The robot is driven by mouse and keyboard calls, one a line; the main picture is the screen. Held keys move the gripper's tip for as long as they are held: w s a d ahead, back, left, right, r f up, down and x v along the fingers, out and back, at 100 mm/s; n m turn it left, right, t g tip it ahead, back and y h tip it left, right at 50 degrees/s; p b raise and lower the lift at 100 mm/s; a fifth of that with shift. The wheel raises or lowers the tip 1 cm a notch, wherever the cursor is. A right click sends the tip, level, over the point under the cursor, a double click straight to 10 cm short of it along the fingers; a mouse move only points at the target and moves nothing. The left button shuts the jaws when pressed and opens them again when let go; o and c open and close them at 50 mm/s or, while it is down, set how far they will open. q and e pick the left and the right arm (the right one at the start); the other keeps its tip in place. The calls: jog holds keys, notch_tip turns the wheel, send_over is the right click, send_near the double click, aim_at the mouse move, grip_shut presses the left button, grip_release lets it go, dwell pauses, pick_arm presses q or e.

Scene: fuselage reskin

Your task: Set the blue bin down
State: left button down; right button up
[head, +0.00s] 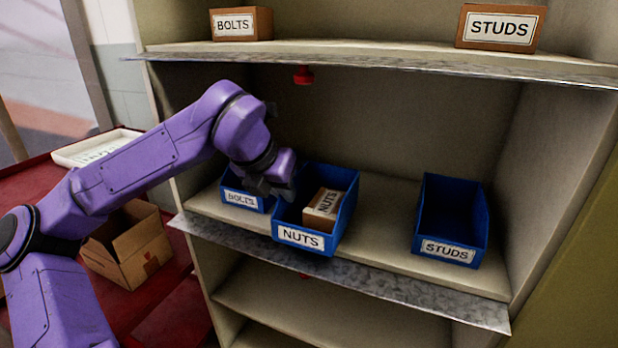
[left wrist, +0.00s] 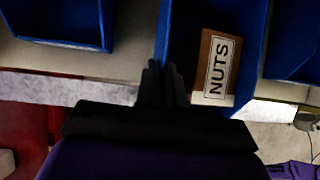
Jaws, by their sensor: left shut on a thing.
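The blue bin labelled NUTS (head: 302,238) is at the middle shelf's front edge, with its front end reaching out over the metal lip. A brown box labelled NUTS (head: 323,206) lies inside it. My left gripper (head: 284,186) is shut on the bin's left wall. In the left wrist view the fingers (left wrist: 164,85) pinch the wall of the blue bin (left wrist: 182,50), and the NUTS box (left wrist: 216,68) shows inside. I cannot tell whether the bin's underside touches the shelf. My right gripper is not in view.
A blue BOLTS bin (head: 242,197) stands close on the left and a blue STUDS bin (head: 450,222) on the right of the middle shelf (head: 380,235). Bare shelf lies between NUTS and STUDS. BOLTS (head: 240,24) and STUDS (head: 500,27) boxes sit on the upper shelf. An open carton (head: 128,245) stands at left.

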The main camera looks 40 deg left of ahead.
pick_arm(q)
send_over(307, 202)
jog(key=shift+f, duration=0.7)
jog(key=shift+f, duration=0.15)
jog(key=c, duration=1.2)
grip_release()
jog(key=shift+c, duration=0.2)
